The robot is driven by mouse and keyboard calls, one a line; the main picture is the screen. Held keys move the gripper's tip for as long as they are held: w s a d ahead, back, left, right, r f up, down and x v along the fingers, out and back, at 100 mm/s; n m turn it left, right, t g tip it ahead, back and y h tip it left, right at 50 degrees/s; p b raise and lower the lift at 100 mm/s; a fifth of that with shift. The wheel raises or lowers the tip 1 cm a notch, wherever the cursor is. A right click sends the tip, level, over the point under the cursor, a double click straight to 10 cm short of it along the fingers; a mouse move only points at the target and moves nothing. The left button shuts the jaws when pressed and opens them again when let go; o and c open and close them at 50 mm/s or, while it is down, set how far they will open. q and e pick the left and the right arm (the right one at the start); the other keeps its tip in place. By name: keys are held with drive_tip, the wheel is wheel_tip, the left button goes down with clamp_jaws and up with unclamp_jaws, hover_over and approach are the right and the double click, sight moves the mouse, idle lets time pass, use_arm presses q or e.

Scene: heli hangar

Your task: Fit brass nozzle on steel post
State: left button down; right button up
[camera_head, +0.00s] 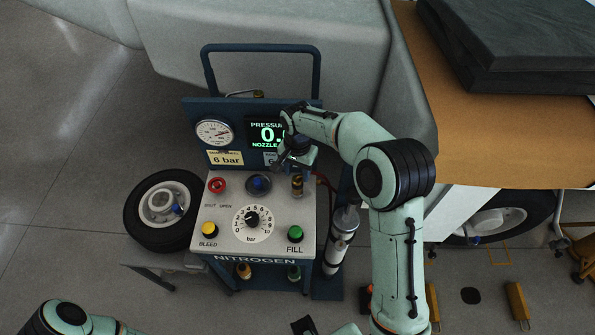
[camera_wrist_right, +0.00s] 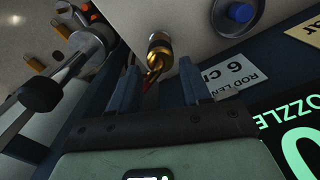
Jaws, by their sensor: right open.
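The brass nozzle (camera_head: 297,186) stands at the upper right of the grey panel of the nitrogen cart. In the right wrist view the brass nozzle (camera_wrist_right: 158,45) shows against the panel, with a brass-coloured curved part below it. I cannot make out a separate steel post, nor whether the nozzle sits on one. My right gripper (camera_head: 297,168) is over the nozzle and hides part of it. In the wrist view my right gripper (camera_wrist_right: 160,75) is open, its fingers on either side of the curved part, with the nozzle just beyond the tips. My left gripper does not show.
The panel (camera_head: 225,243) carries a red ring, a blue knob (camera_head: 259,184), a dial, and yellow and green buttons. A gauge and display board (camera_head: 195,155) rises behind. A wheel (camera_head: 140,225) lies left of the cart; a metal cylinder (camera_head: 341,240) stands at its right.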

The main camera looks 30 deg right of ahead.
sight(298, 179)
drive_tip(key=shift+r+p, duration=0.75)
drive_tip(key=shift+r, duration=0.8)
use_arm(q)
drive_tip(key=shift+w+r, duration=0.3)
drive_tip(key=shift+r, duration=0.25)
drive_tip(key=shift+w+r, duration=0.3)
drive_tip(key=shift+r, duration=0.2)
use_arm(e)
drive_tip(key=shift+f, duration=0.1)
